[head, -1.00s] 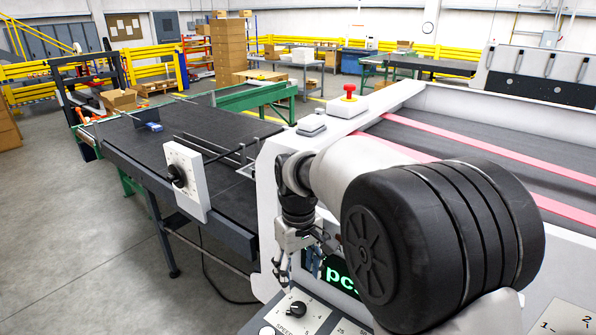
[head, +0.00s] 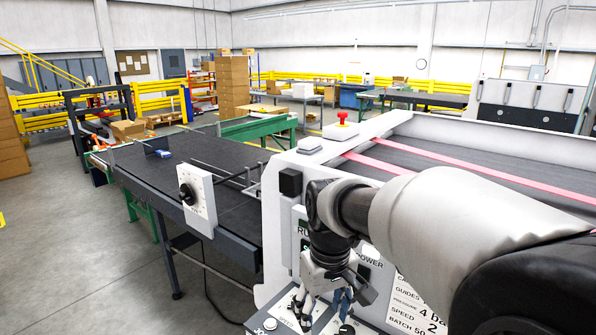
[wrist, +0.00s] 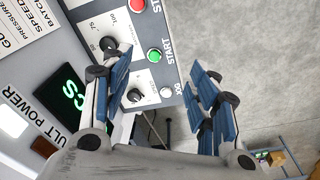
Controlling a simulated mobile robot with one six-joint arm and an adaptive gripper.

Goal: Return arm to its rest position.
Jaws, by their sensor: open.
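My gripper (head: 322,308) hangs pointing down in front of the machine's control panel in the head view. In the wrist view my gripper (wrist: 160,68) shows two blue-padded fingers spread wide apart, with nothing between them but the panel and floor behind. The panel carries a green START button (wrist: 154,56), a red STOP button (wrist: 137,5), a small JOG button (wrist: 166,92) and black knobs (wrist: 108,44). I cannot see the fingers touching any of them. My arm reaches in from the lower right of the head view and hides part of the machine.
The folder gluer (head: 400,128) with pink belts fills the right. A red emergency button (head: 342,118) stands on its top. A dark conveyor table (head: 180,185) with a white dial box (head: 198,199) extends left. The grey floor (head: 80,260) at lower left is open.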

